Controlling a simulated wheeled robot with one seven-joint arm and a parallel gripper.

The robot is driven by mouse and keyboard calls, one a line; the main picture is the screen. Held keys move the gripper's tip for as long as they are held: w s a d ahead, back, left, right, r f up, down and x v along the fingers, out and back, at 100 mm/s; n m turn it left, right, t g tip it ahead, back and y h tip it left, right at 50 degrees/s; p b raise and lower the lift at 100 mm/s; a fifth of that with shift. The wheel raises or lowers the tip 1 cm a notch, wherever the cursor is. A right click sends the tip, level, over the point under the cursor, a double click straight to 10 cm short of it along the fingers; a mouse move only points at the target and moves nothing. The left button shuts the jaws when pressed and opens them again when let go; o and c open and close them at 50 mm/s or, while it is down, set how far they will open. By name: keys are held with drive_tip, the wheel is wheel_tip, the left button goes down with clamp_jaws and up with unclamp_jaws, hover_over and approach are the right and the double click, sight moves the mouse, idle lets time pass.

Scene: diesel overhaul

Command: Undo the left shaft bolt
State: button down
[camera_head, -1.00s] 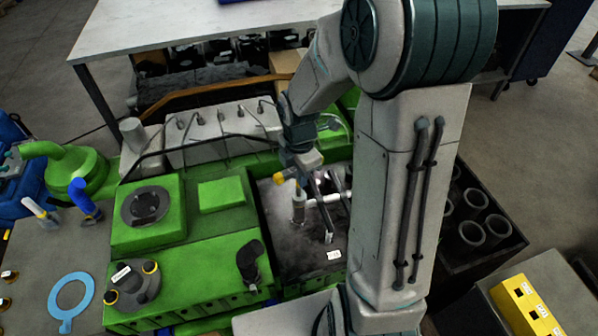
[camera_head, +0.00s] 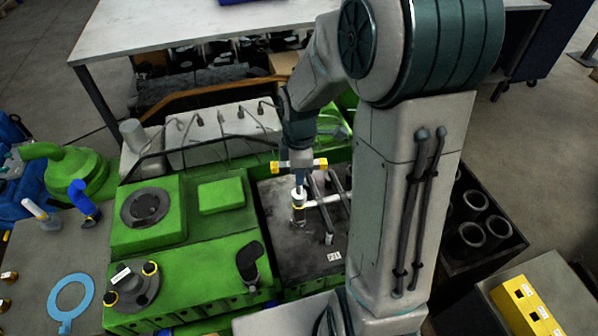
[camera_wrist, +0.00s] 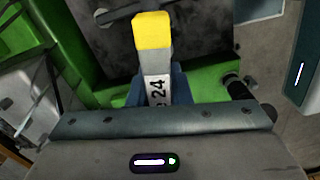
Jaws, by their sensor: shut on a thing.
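My gripper (camera_head: 299,153) is shut on the handle of a socket tool (camera_wrist: 156,88), marked "24" in the wrist view. In the head view the handle is a crossbar with yellow ends (camera_head: 320,164), lying about level, with an upright shank below it. The shank's lower end meets the top of a grey post (camera_head: 299,214) at the left end of a pale shaft (camera_head: 325,199). The left shaft bolt itself is hidden under the tool; I cannot tell how far the socket sits over it.
The green engine block (camera_head: 190,275) surrounds the dark bay on the left. Pipes and a pale cover (camera_head: 220,130) lie behind. A crate of cylinders (camera_head: 505,248) is at the right.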

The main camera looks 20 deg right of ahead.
drive_tip(key=m+b, duration=0.1)
drive_tip(key=m, duration=0.6)
drive_tip(key=shift+m+b, duration=0.3)
drive_tip(key=m, duration=0.4)
drive_tip(key=shift+b, duration=0.3)
drive_tip(key=m, duration=1)
drive_tip(key=shift+a, duration=0.1)
drive_tip(key=m, duration=0.6)
idle(0.4)
